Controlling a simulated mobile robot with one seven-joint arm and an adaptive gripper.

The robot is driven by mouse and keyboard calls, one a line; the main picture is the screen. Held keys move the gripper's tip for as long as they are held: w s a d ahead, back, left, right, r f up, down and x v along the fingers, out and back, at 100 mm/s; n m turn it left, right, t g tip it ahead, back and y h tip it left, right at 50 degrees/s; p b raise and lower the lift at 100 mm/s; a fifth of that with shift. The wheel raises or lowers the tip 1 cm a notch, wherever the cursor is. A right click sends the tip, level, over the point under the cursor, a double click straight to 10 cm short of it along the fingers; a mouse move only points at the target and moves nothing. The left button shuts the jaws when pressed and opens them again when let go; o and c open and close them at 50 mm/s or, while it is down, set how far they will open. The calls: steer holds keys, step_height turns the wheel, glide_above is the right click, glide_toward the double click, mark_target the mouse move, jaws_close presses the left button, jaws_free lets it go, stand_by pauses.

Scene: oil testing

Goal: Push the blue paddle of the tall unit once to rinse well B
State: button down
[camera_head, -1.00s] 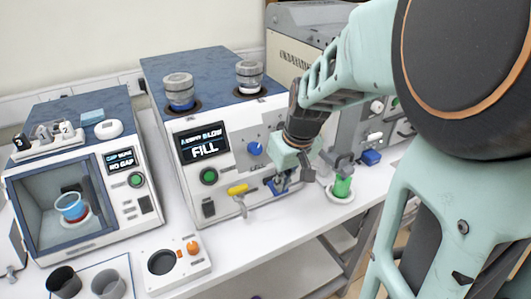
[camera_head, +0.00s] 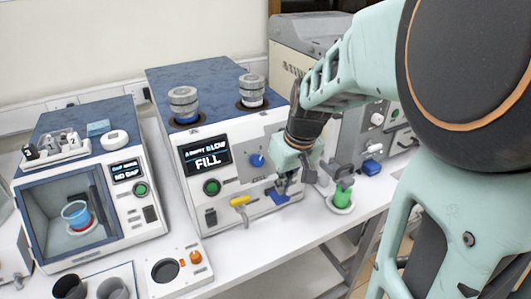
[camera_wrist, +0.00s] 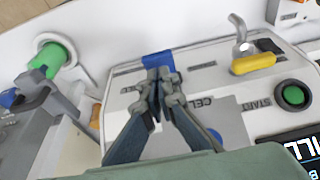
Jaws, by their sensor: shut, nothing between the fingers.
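The tall unit (camera_head: 228,148) stands in the middle of the bench, with a blue top and a screen reading "FILL". Its blue paddle (camera_head: 278,197) is low on the front, right of the yellow paddle (camera_head: 240,201). In the wrist view the blue paddle (camera_wrist: 157,61) lies just past my fingertips, and the yellow paddle (camera_wrist: 254,63) is to the right. My gripper (camera_wrist: 160,75) is shut and empty, pointing at the blue paddle. The fingertips overlap the paddle's edge; I cannot tell whether they touch. My gripper (camera_head: 287,182) also covers part of the unit's front in the head view.
A smaller unit (camera_head: 150,205) with a chamber and blue cup (camera_head: 76,215) is at left. Two dark cups (camera_head: 113,289) stand in front. A blue knob (camera_head: 257,160) sits above the paddles.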

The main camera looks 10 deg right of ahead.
steer(key=a+p+v, duration=0.1)
steer(key=p+v, duration=0.6)
steer(key=v, duration=0.5)
steer(key=shift+w+d+r, duration=0.15)
steer(key=shift+d+r, duration=0.15)
steer(key=shift+d, duration=0.15)
stand_by(0.9)
